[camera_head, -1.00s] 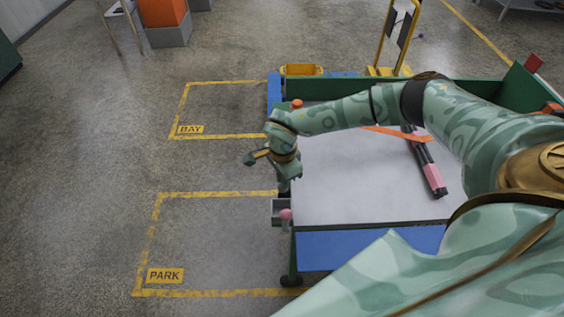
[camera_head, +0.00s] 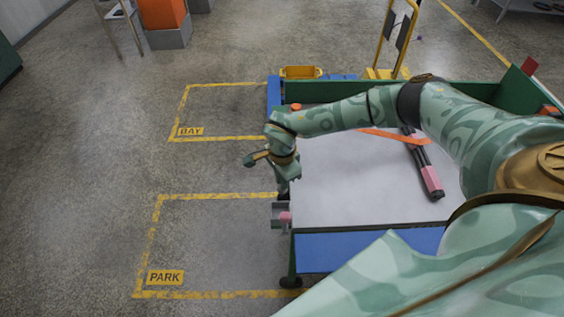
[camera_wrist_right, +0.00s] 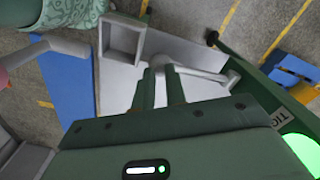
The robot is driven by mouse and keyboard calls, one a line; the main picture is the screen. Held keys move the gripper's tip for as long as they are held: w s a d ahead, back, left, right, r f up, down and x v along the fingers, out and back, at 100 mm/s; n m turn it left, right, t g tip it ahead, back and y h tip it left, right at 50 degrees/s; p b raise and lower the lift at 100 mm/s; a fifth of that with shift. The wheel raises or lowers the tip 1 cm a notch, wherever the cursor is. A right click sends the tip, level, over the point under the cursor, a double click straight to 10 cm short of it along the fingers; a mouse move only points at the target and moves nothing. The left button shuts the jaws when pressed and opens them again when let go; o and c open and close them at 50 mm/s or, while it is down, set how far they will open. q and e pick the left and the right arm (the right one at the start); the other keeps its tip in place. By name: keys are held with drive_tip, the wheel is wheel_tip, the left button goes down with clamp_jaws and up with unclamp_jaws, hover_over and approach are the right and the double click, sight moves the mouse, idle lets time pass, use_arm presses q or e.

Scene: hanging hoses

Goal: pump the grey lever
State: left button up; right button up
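The grey lever (camera_wrist_right: 205,74) shows in the right wrist view as a pale arm running right from a rounded end, over the white table top. My right gripper (camera_wrist_right: 160,84) has its two green fingers at that rounded end, one on each side, with a narrow gap that the lever seems to fill. In the head view my right gripper (camera_head: 284,187) points down at the left edge of the table, and my arm and wrist hide the lever there. My left gripper is not in view.
The white-topped table (camera_head: 350,195) has a blue front strip (camera_head: 365,250) and a green back rail. A dark and pink tool (camera_head: 425,170) lies on it. The floor left is clear.

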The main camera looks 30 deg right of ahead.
drive_tip(key=shift+r+p, duration=0.95)
drive_tip(key=shift+r, duration=0.6)
drive_tip(key=shift+w+d+r+p, duration=0.2)
drive_tip(key=shift+w+r+p, duration=0.15)
drive_tip(key=shift+r, duration=0.3)
drive_tip(key=shift+w+d+r+p, duration=0.15)
drive_tip(key=shift+w+r+p, duration=0.2)
drive_tip(key=shift+r, duration=0.35)
drive_tip(key=shift+w+d+r+p, duration=0.2)
drive_tip(key=shift+r+p, duration=0.25)
drive_tip(key=shift+r, duration=0.2)
wheel_tip(320, 180, up, 5)
drive_tip(key=p, duration=0.4)
